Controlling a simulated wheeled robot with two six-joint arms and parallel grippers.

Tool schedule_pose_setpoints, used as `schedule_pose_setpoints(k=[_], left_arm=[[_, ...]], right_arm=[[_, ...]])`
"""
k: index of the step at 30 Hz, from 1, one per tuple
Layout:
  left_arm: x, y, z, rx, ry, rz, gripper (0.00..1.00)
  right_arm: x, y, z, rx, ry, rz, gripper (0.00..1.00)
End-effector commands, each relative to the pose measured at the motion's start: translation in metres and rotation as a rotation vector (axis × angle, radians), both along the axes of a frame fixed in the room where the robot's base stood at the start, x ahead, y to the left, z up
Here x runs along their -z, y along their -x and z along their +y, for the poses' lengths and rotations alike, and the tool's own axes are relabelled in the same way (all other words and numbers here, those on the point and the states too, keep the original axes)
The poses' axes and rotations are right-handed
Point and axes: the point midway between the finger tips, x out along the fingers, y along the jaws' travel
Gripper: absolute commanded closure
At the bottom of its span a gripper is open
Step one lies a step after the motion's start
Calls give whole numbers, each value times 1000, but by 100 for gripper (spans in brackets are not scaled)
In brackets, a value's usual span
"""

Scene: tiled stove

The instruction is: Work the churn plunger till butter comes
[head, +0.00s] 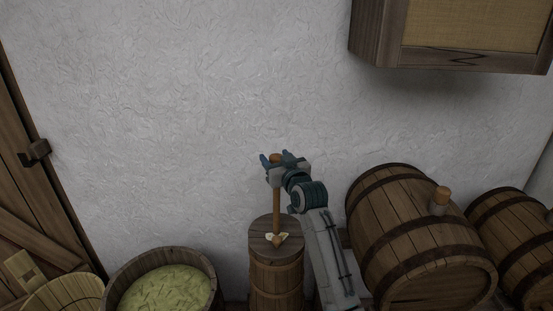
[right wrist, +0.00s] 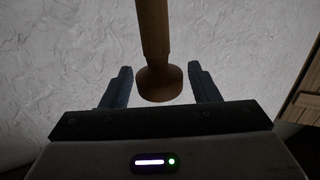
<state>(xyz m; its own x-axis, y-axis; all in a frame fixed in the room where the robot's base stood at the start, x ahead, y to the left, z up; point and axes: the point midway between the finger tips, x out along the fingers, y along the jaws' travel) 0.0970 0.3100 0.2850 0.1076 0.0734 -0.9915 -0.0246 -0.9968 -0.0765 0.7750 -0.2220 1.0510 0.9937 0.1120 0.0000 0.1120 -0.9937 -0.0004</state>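The wooden churn (head: 276,280) stands upright against the wall, a narrow banded barrel with a flat lid. Its plunger staff (head: 277,210) rises from the lid, and pale yellow bits (head: 285,237) lie around its foot. My right gripper (head: 275,160) is at the top of the staff. In the right wrist view, the staff's rounded knob (right wrist: 160,83) lies between the fingers of my right gripper (right wrist: 160,87), with a gap on each side. The fingers are open. The inside of the churn is hidden. My left gripper is not in view.
A tub of pale green shreds (head: 165,290) stands left of the churn. A large barrel (head: 405,235) lies close on the right, with another barrel (head: 510,230) beyond it. A cupboard (head: 380,35) hangs at upper right. The wall above the churn is clear.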

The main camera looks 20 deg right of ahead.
Motion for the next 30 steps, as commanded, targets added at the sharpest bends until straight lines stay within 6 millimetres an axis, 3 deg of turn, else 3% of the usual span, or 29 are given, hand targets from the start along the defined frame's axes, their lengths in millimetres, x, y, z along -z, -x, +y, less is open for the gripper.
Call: schedule_pose_setpoints(k=[1, 8, 13, 17, 30], left_arm=[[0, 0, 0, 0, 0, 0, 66], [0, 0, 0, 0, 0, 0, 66], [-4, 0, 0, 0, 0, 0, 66], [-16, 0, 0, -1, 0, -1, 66], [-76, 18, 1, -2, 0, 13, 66]], right_arm=[[0, 0, 0, 0, 0, 0, 56], [0, 0, 0, 0, 0, 0, 100], [-5, 0, 0, 0, 0, 0, 100], [-21, 0, 0, 0, 0, -2, 100], [-114, 0, 0, 0, 1, -10, 100]])
